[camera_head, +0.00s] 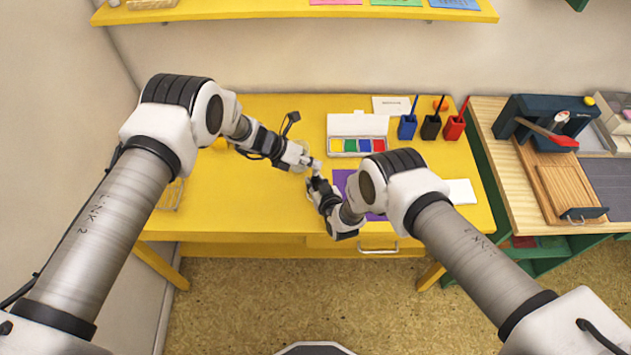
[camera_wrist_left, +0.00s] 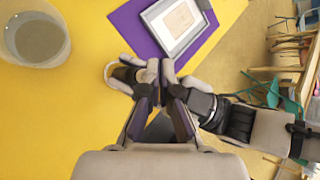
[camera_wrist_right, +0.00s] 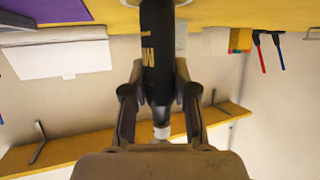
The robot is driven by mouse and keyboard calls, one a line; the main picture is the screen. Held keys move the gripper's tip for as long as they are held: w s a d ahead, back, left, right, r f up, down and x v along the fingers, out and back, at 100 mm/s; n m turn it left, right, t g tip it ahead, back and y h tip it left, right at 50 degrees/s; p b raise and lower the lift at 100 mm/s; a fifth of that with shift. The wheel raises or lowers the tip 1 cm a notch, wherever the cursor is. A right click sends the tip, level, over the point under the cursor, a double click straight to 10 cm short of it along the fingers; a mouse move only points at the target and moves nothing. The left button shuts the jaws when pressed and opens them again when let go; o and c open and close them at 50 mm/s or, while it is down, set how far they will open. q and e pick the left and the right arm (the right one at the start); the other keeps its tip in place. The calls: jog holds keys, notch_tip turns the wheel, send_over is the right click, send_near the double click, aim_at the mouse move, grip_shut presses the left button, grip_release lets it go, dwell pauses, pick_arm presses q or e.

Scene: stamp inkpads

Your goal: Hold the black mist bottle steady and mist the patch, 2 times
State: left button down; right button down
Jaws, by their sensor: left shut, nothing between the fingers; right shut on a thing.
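The black mist bottle (camera_wrist_right: 157,45), with gold letters and a pale top, stands between my right gripper's fingers (camera_wrist_right: 160,95) in the right wrist view. My right gripper is shut on it; in the head view that gripper (camera_head: 316,180) hides most of it. My left gripper (camera_wrist_left: 160,68) is shut and empty, close beside the bottle's top; I cannot tell whether they touch. It also shows in the head view (camera_head: 314,164). A pale patch (camera_wrist_left: 180,20) lies in a grey frame (camera_wrist_left: 202,30) on a purple mat (camera_wrist_left: 128,22), beyond the grippers.
A clear round container (camera_wrist_left: 35,40) stands near my left gripper. A paint box (camera_head: 357,147) and several coloured holders stand at the back of the yellow table (camera_head: 260,105). A white sheet (camera_head: 460,192) lies at right. The table's front edge is close to my right gripper.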

pick_arm(q)
jog(key=shift+f, duration=0.5)
dwell(0.3)
jog(key=shift+r, duration=0.7)
jog(key=shift+r, duration=2.9)
pick_arm(e)
jog(key=c, duration=0.8)
grip_release()
